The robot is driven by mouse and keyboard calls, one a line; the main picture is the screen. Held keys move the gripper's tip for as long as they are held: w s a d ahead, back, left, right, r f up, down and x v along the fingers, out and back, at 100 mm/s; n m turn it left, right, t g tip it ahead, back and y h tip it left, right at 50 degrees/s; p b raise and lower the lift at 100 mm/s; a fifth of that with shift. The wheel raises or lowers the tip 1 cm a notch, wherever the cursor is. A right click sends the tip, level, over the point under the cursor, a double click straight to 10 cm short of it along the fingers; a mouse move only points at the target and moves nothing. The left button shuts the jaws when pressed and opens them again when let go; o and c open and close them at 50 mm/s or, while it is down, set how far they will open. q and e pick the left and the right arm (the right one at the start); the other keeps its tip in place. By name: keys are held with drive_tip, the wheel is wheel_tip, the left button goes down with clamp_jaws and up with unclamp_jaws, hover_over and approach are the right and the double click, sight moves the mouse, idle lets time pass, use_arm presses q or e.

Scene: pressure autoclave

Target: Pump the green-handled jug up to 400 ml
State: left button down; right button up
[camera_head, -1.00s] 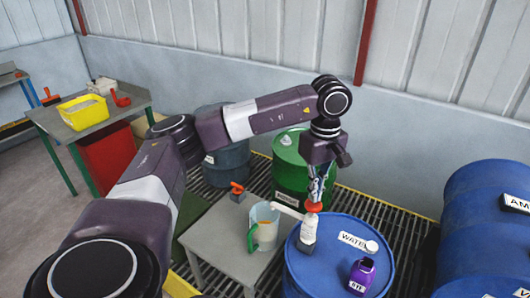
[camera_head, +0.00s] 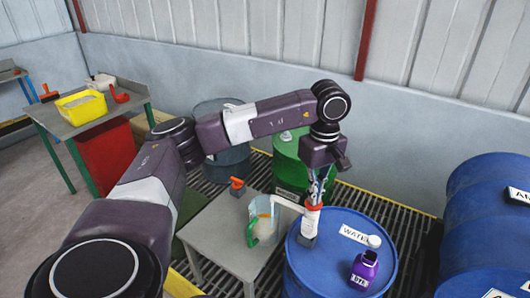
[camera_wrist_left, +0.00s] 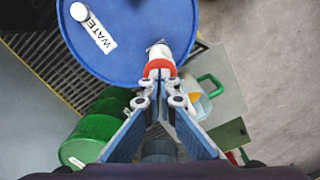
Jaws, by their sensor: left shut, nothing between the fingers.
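The clear jug with the green handle (camera_head: 252,232) stands on the small grey table. Its liquid level is too small to read. It shows partly in the left wrist view (camera_wrist_left: 202,104), behind the fingers. A white pump with a red-orange collar (camera_head: 312,207) stands at the edge of the blue WATER drum (camera_head: 340,262). Its white spout (camera_head: 287,203) reaches over the jug. My left gripper (camera_head: 317,193) is shut and empty, pointing down at the pump top. In the left wrist view its fingertips (camera_wrist_left: 158,88) meet right beside the red collar (camera_wrist_left: 158,67). My right gripper is out of view.
A purple bottle (camera_head: 363,270) and a white cap (camera_head: 374,241) are on the WATER drum. A green drum (camera_head: 290,170) stands behind, more blue drums (camera_head: 485,225) at right. An orange-handled item (camera_head: 237,187) sits on the grey table (camera_head: 222,240). A workbench with a yellow tray (camera_head: 82,107) is far left.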

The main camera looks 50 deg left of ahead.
use_arm(q)
drive_tip(key=shift+s+f, duration=0.1)
drive_tip(key=shift+f, duration=0.25)
drive_tip(key=shift+r+p, duration=1.55)
drive_tip(key=shift+r, duration=1)
wheel_tip(320, 180, up, 6)
drive_tip(key=p, duration=0.4)
